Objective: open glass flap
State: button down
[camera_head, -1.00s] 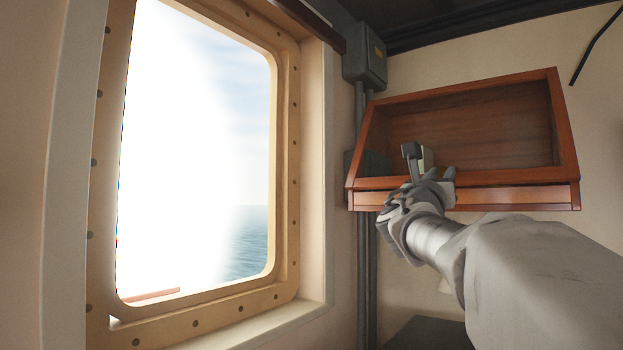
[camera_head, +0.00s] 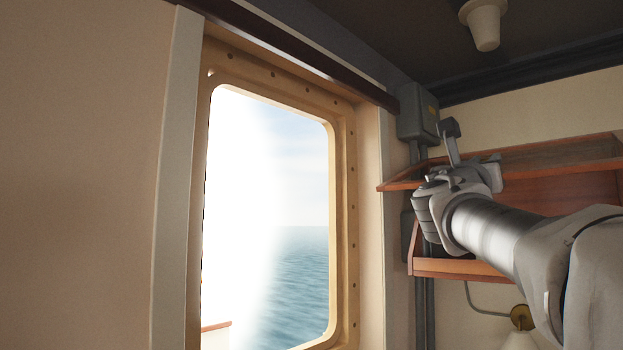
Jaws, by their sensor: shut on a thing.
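The glass flap (camera_head: 399,184) is a pane in a reddish wooden frame on the wall cabinet at the right. It is swung up and stands out from the cabinet, seen nearly edge-on. Below it the open front shows the wooden inside of the cabinet (camera_head: 588,195). My gripper (camera_head: 452,145) is at the flap's front edge, towards its left part, and is shut on it. The exact contact is partly hidden by my wrist and arm, which also cover much of the cabinet front.
A large window (camera_head: 270,220) with a bolted tan frame is left of the cabinet. A grey box (camera_head: 417,111) with conduits is on the wall beside the cabinet. A lamp (camera_head: 519,340) is below, and a pale fitting (camera_head: 485,25) hangs from the ceiling.

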notch_tip(320, 180, up, 9)
jog(key=s+g+y+p, duration=0.1)
jog(key=p, duration=0.1)
jog(key=shift+a, duration=0.45)
jog(key=shift+r, duration=0.1)
jog(key=c, duration=0.7)
grip_release()
jog(key=shift+w, duration=0.1)
jog(key=shift+f, duration=0.35)
